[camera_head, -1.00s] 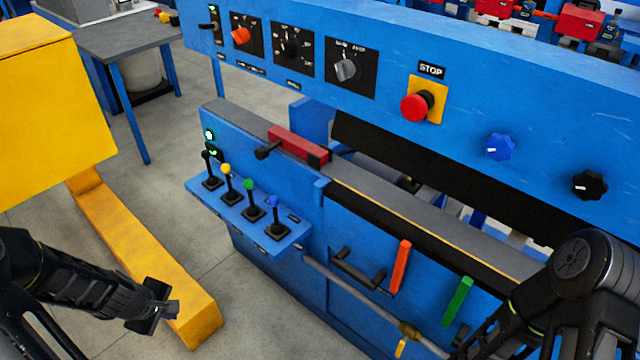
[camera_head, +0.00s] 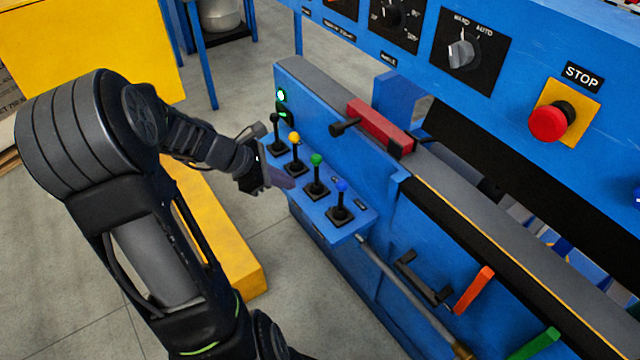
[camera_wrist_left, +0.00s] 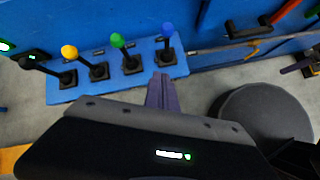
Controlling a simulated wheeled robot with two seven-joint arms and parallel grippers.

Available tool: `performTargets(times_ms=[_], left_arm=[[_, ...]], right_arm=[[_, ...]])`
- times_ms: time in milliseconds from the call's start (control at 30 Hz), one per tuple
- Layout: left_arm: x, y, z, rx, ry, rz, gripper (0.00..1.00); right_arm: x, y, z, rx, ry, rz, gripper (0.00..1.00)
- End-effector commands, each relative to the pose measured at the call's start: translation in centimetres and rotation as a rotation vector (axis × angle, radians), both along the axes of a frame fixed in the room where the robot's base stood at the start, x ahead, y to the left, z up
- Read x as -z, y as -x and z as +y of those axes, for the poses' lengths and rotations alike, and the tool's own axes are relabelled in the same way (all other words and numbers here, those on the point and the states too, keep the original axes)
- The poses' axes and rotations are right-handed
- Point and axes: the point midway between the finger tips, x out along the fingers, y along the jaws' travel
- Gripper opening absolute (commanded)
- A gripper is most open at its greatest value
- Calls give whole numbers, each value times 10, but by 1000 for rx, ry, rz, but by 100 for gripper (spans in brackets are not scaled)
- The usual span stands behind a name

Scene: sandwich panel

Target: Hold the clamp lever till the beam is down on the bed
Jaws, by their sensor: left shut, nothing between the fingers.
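Four-lever shelf on the blue machine: black-knobbed (camera_head: 276,135), yellow-knobbed (camera_head: 295,155), green-knobbed (camera_head: 317,178) and blue-knobbed (camera_head: 341,203) levers stand upright. I cannot read which one is the clamp lever. My left gripper (camera_head: 282,178) is shut and empty at the shelf's front edge, close to the yellow and green levers. In the left wrist view its fingers (camera_wrist_left: 162,92) point at the shelf, apart from the levers. The upper blue beam (camera_head: 620,110) is above the grey bed (camera_head: 500,235), with a dark gap between. A dark part at the wrist view's right edge may be my right gripper (camera_wrist_left: 305,66).
Two green lamps (camera_head: 281,95) glow above the levers. A red block (camera_head: 380,125) with a black handle sits on the bed. An orange handle (camera_head: 474,290) and green handle (camera_head: 537,344) stick out lower right. A red stop button (camera_head: 548,123) is on the panel. A yellow post base (camera_head: 225,245) stands left.

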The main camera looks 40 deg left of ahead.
Motion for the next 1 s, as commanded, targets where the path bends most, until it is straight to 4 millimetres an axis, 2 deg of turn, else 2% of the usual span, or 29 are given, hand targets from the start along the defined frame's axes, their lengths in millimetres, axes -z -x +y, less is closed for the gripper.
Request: performTargets(times_ms=[267,667,800,1000], left_arm=[[19,-13,-7,2,2,2,0],[78,-58,-29,4,3,2,0],[65,-73,-42,4,-1,-1,0],[59,-83,-52,2,-2,0,0]], right_arm=[[5,0,0,0,0,0,36],[18,0,0,-1,0,0,36],[9,0,0,-1,0,0,36],[6,0,0,0,0,0,36]])
